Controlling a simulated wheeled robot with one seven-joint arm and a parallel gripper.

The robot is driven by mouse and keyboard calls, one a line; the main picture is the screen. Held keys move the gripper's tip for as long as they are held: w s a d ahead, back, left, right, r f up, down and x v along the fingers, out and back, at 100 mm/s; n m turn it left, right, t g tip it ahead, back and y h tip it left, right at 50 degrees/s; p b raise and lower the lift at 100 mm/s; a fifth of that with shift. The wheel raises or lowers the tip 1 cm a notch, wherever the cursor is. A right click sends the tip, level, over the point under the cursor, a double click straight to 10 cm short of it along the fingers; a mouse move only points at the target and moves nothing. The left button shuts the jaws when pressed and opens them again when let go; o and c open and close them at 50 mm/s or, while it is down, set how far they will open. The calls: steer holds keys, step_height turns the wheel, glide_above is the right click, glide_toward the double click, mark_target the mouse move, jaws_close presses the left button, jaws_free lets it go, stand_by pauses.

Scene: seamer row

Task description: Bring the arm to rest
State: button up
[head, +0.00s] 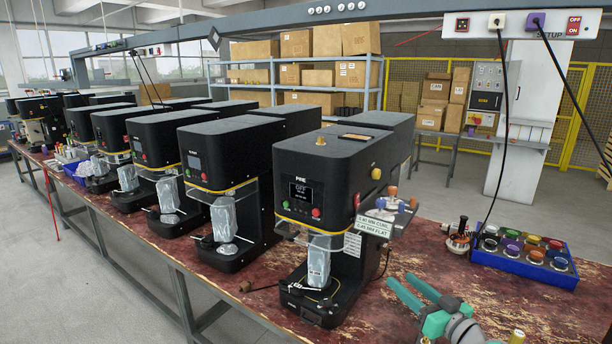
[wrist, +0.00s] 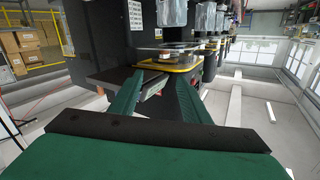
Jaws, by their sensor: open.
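My gripper (head: 400,279) shows at the lower right of the head view, with its two green fingers apart and nothing between them. It is over the mottled red-brown bench top (head: 540,310), to the right of the nearest black seamer (head: 330,180). How high it is above the bench I cannot tell. In the wrist view the open fingers (wrist: 155,92) point toward black machines. The rest of my arm is mostly cut off by the lower edge of the head view.
A blue tray (head: 522,270) of several coloured round pieces stands on the bench at right, beside a small brass and black fixture (head: 458,238). More seamers (head: 222,165) run back to the left. A power cable (head: 505,130) hangs from the overhead rail. Bare bench lies at lower right.

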steer(key=s+a+f+m+h, duration=0.2)
steer(key=s+a+f, duration=0.15)
steer(key=f, duration=0.65)
steer(key=s+a+f+m+h, duration=0.25)
steer(key=a+f, duration=0.25)
steer(key=f, duration=0.6)
steer(key=s+a+f+m+g+h, duration=0.1)
steer(key=s+a+f, duration=0.3)
steer(key=s+f, duration=0.25)
steer(key=s+a+f+m+h, duration=0.1)
steer(key=s+a+f+h, duration=0.1)
steer(key=s+a+f, duration=0.4)
steer(key=s+a+h, duration=0.2)
steer(key=s+a, duration=0.1)
steer(key=s, duration=1.5)
steer(key=s+a+r+n+y, duration=0.2)
steer(key=s+a+r+n, duration=0.1)
steer(key=s+r, duration=0.7)
steer(key=s+a, duration=0.1)
steer(key=s, duration=0.3)
steer(key=shift+s+r+n, duration=0.25)
steer(key=shift+r+n, duration=0.05)
steer(key=shift+n, duration=0.05)
